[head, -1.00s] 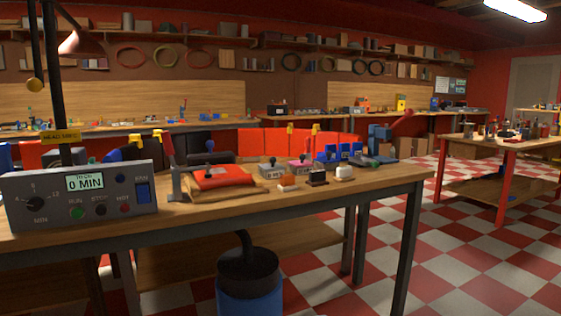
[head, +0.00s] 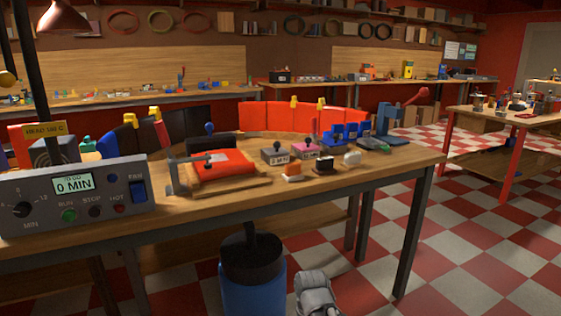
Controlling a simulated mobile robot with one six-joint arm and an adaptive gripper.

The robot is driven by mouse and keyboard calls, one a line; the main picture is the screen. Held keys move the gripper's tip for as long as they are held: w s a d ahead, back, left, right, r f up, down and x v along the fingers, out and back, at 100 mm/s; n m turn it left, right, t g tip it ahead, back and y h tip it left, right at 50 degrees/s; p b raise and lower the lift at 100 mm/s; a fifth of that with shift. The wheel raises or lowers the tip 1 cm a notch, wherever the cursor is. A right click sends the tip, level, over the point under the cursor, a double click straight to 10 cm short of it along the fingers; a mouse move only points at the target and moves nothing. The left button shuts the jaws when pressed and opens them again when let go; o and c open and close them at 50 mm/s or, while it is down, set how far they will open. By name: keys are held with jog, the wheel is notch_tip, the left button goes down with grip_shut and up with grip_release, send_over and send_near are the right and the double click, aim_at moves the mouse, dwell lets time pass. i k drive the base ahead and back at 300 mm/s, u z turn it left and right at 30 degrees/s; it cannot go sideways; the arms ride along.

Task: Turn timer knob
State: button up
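The timer knob (head: 22,209) is a small black dial at the left end of a grey control box (head: 120,222) on the near workbench. A scale with "MIN" below it surrounds the knob. The box's display (head: 73,184) reads "0 MIN". Below and beside it are a green RUN button (head: 69,214), a dark STOP button (head: 95,211), a red HOT lamp (head: 119,208) and a blue FAN switch (head: 138,190). A grey part of my arm (head: 316,294) shows at the bottom edge, right of the blue bin and far from the knob. I cannot make out its fingers.
A red pad on a wooden board (head: 218,170) with a clamp sits right of the box. Several stamps and small blocks (head: 294,172) stand further right. A blue bin (head: 252,290) stands under the bench. Checkered floor is clear at right.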

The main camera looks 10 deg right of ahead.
aim_at(23, 209)
jog(key=u, duration=1.05)
